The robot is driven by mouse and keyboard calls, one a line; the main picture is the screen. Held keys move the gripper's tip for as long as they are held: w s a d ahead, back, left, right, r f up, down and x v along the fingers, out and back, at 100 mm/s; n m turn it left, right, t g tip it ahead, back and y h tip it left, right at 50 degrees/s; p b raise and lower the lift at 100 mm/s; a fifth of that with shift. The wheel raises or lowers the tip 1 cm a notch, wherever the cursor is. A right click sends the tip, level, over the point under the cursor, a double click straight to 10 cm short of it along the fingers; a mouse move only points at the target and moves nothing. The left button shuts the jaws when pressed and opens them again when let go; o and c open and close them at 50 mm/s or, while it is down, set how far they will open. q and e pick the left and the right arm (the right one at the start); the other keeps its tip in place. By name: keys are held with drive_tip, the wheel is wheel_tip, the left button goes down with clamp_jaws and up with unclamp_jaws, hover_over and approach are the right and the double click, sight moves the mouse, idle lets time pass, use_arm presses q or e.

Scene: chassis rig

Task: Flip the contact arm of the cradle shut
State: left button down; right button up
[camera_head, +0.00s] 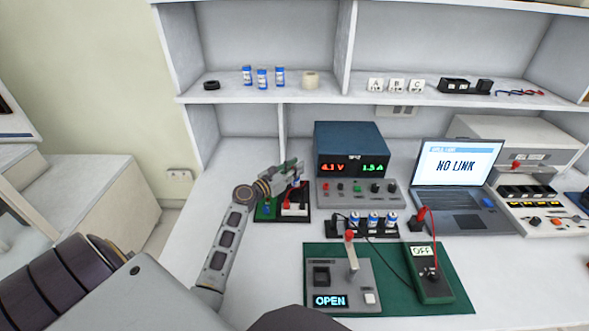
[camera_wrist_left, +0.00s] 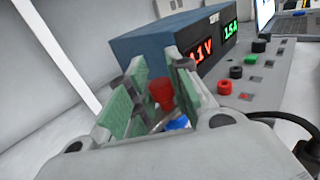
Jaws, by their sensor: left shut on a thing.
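My left gripper (camera_head: 290,172) is above a small dark base (camera_head: 285,215) with green, blue and white parts, left of the power supply. In the left wrist view, its green-padded fingers (camera_wrist_left: 158,95) are closed around a red piece (camera_wrist_left: 161,92), probably a knob. A metal bar and a blue part (camera_wrist_left: 178,123) show just below it. The fingers hide most of what they hold, so I cannot tell if this is the cradle's contact arm. A grey unit (camera_head: 350,272) on the green mat reads OPEN; its red-knobbed lever (camera_head: 351,252) stands raised. My right gripper is out of view.
The blue power supply (camera_head: 350,143) and its knob panel (camera_head: 360,193) stand right of the left gripper. A rack (camera_head: 362,230) of blue cells, a green meter (camera_head: 430,285) reading OFF, and a laptop (camera_head: 458,175) reading NO LINK stand further right. Thin cables cross the mat.

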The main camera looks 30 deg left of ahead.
use_arm(q)
drive_tip(key=c, duration=1.3)
unclamp_jaws()
drive_tip(key=shift+s, duration=0.1)
drive_tip(key=shift+v, duration=6)
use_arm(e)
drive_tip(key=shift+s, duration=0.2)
use_arm(q)
drive_tip(key=shift+a, duration=0.1)
